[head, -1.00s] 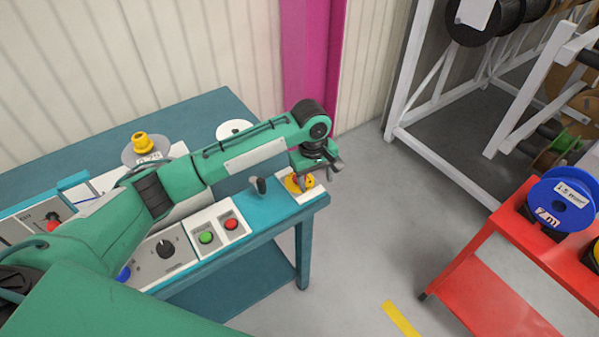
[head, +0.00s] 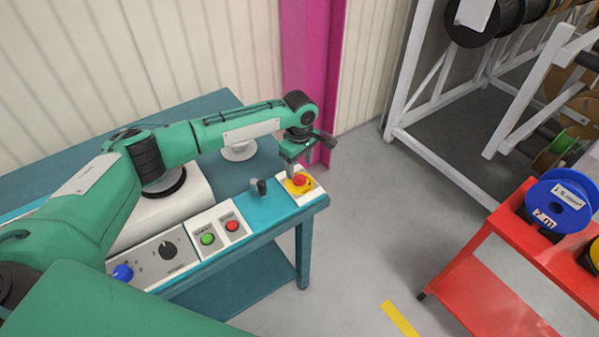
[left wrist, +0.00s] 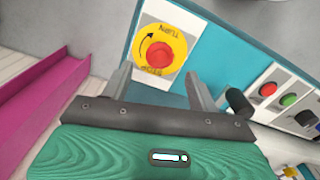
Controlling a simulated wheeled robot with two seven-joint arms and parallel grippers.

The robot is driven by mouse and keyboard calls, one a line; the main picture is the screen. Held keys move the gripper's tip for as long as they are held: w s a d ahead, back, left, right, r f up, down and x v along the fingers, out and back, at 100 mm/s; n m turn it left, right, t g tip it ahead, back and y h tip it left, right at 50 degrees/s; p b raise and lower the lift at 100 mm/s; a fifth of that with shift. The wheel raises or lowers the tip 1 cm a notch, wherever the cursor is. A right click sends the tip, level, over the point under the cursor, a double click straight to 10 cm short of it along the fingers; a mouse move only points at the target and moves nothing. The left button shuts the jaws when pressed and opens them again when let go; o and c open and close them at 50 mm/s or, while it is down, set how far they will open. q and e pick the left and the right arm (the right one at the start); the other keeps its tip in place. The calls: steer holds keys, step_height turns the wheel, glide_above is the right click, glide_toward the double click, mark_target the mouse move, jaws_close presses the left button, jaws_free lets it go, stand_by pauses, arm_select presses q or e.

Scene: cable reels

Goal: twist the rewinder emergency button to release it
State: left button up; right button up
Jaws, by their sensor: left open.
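The emergency button is a red mushroom head (head: 299,180) on a yellow disc at the right end of the teal bench. In the left wrist view the red button (left wrist: 160,55) sits in its yellow ring with a curved arrow and the words TURN and STOP. My left gripper (head: 289,168) is just above and behind the button, pointing down. In the left wrist view its two fingers (left wrist: 158,88) are spread wide and empty, and the button lies beyond the tips, apart from them. The right gripper is not in view.
Beside the button stand a black lever (head: 260,187), a red push button (head: 232,226), a green push button (head: 208,239) and a black knob (head: 168,250). A magenta column (head: 306,60) rises behind the bench. A red table (head: 490,290) stands at the right. Floor lies between.

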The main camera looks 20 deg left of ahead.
mark_target(300, 178)
arm_select(q)
step_height(300, 178, down, 5)
steer(key=shift+r, duration=0.1)
stand_by(0.3)
steer(key=shift+p, duration=0.35)
steer(key=c, duration=1)
